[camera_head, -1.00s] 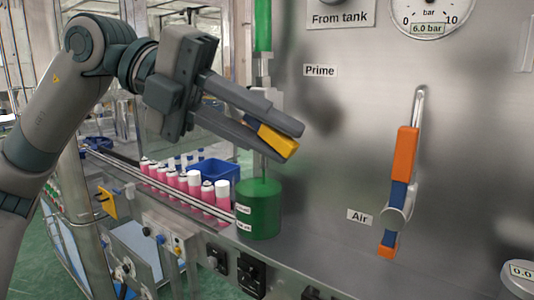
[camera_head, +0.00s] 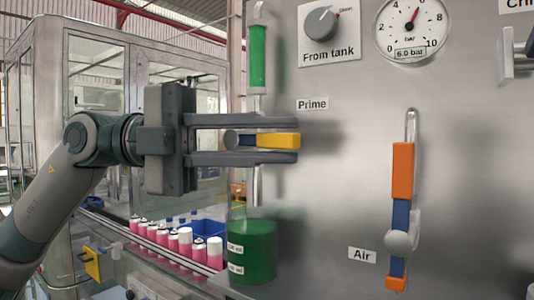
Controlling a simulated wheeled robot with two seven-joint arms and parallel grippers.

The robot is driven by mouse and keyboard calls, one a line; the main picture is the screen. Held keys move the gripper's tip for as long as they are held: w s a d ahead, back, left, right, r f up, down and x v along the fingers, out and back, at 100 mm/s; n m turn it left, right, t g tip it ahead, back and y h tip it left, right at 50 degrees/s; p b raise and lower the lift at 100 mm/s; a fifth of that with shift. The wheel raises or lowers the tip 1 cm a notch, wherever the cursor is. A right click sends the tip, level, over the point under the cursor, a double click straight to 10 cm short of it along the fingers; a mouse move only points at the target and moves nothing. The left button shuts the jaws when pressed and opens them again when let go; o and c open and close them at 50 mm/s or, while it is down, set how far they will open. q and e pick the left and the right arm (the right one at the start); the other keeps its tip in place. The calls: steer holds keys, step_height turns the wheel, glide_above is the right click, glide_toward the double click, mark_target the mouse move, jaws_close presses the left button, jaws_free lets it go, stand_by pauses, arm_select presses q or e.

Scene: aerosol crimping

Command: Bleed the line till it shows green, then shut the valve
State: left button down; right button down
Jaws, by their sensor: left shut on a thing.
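The Prime valve's lever, with a yellow grip (camera_head: 281,141) and a blue stem, lies level, across the upright line. My left gripper (camera_head: 295,141) has its fingers above and below this lever and is shut on it. The sight tube (camera_head: 258,60) above the valve is filled with green. Below it, the outlet pipe (camera_head: 257,187) points down over a jar (camera_head: 252,252) of green liquid, and no stream shows between them. The Prime label (camera_head: 312,104) is right of the tube. My right gripper is not in view.
To the right is the Air valve (camera_head: 401,215) with an orange and blue upright lever. Above are the From tank knob (camera_head: 321,24) and a gauge (camera_head: 412,28) reading 6.0 bar. Pink cans (camera_head: 170,238) stand on the line at left. The panel's middle is clear.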

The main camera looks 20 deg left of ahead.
arm_select(q)
steer(key=shift+r, duration=0.1)
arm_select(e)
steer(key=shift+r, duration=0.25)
arm_select(q)
steer(key=c, duration=1.7)
jaws_free()
steer(key=shift+c, duration=0.2)
steer(key=shift+w, duration=0.1)
steer(key=shift+a, duration=0.15)
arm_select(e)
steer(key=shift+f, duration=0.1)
